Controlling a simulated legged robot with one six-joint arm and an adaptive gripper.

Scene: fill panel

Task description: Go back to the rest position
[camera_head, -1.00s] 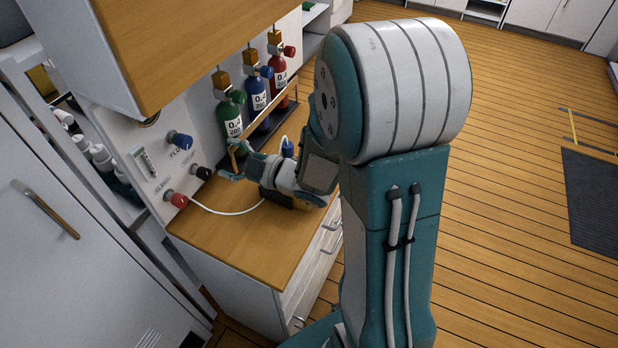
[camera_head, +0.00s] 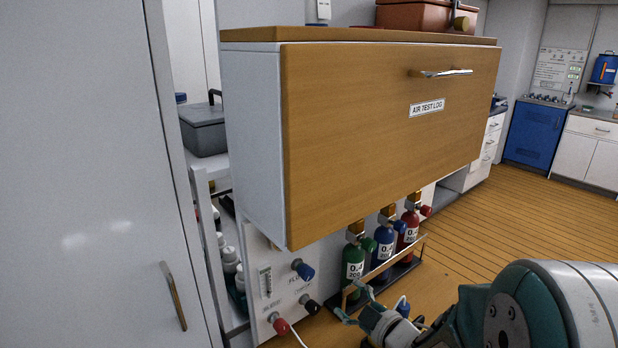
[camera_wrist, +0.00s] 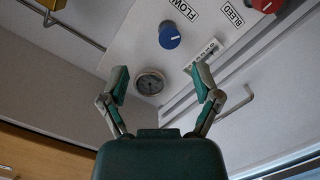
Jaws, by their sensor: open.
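My gripper (camera_head: 353,304) is low in the head view, in front of the fill panel (camera_head: 262,252) and near the green cylinder (camera_head: 353,262). In the wrist view its two fingers (camera_wrist: 161,80) are spread wide with nothing between them. Beyond them are a round gauge (camera_wrist: 150,82), the blue FLOW knob (camera_wrist: 169,36) and part of a red knob (camera_wrist: 267,4).
A wall cabinet (camera_head: 385,130) marked AIR TEST LOG overhangs the panel. A grey door (camera_head: 90,170) is at left. Open plank floor (camera_head: 520,215) lies at right.

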